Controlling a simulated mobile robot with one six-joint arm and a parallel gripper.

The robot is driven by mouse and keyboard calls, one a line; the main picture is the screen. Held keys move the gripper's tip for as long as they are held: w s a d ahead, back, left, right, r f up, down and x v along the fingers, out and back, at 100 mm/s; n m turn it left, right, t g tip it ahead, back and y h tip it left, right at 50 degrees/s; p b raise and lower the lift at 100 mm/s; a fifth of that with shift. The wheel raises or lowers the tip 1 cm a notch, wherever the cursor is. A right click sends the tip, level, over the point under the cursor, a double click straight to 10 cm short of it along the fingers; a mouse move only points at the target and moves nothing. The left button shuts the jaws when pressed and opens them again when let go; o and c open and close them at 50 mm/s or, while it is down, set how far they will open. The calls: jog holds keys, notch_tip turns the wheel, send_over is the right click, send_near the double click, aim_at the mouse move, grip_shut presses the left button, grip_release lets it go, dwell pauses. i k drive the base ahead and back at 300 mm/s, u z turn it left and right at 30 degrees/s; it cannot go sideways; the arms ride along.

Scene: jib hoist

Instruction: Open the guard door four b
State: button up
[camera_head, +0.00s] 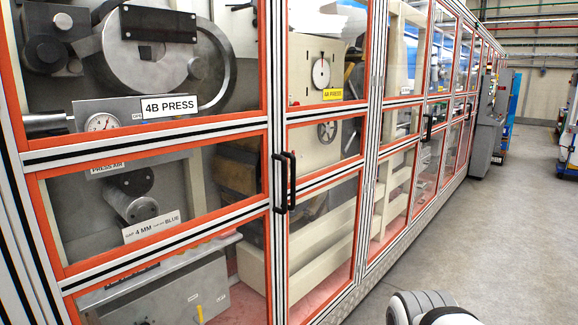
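A guard door with an orange-red frame and clear panes (150,147) fills the left of the view. Behind its panes is a sign reading "4B PRESS" (170,106). The door looks shut. A black vertical handle (280,184) is at its right edge. My gripper is not in view. A white and dark rounded part at the bottom right looks like part of my arm.
The guarded machine runs far back to the right, with another black handle (428,128) further along. A grey cabinet (488,125) stands at its far end. The grey concrete floor (500,240) to the right is clear. Blue equipment (569,150) stands at the far right edge.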

aim_at(23, 161)
jog(key=u, duration=0.05)
jog(key=i, duration=0.9)
jog(key=u, duration=0.35)
